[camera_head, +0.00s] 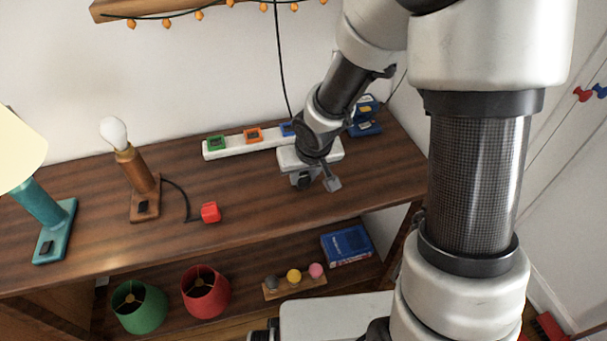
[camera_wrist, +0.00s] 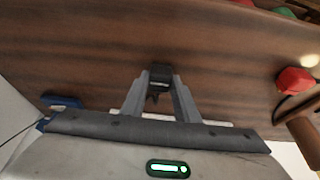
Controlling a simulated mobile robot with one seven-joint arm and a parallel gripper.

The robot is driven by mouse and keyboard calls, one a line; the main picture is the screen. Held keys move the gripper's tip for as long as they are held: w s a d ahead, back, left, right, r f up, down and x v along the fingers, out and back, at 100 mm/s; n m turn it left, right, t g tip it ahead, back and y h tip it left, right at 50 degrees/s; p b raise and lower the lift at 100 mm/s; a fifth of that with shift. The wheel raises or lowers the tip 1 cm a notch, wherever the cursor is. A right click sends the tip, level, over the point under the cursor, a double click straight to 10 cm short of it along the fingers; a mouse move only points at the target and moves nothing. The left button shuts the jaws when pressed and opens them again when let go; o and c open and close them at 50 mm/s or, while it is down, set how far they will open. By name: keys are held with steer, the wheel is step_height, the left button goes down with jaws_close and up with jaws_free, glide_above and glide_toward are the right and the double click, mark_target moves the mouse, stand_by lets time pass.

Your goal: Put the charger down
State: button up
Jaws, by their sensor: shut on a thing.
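My gripper (camera_head: 317,183) is low over the wooden tabletop, in front of the white power strip (camera_head: 222,151). In the wrist view my gripper (camera_wrist: 160,80) is shut on a small dark block, which I take as the charger (camera_wrist: 160,73). The charger sits between the fingertips. In the head view the fingers and wrist hide it, and I cannot tell whether it touches the tabletop.
The power strip has green, orange and blue sockets. A blue device (camera_head: 366,128) stands behind right. A red plug (camera_head: 210,212) on a cord lies left, near a bulb lamp (camera_head: 140,185). A teal lamp (camera_head: 50,225) is farther left. Bare tabletop (camera_head: 260,195) lies between.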

steer(key=shift+f, duration=0.3)
steer(key=o, duration=1.1)
steer(key=shift+c, duration=0.2)
steer(key=a+p+v, duration=0.1)
steer(key=p+v, duration=0.6)
steer(key=v, duration=0.6)
steer(key=shift+d+r, duration=0.2)
steer(key=shift+d, duration=0.2)
steer(key=shift+w, duration=0.2)
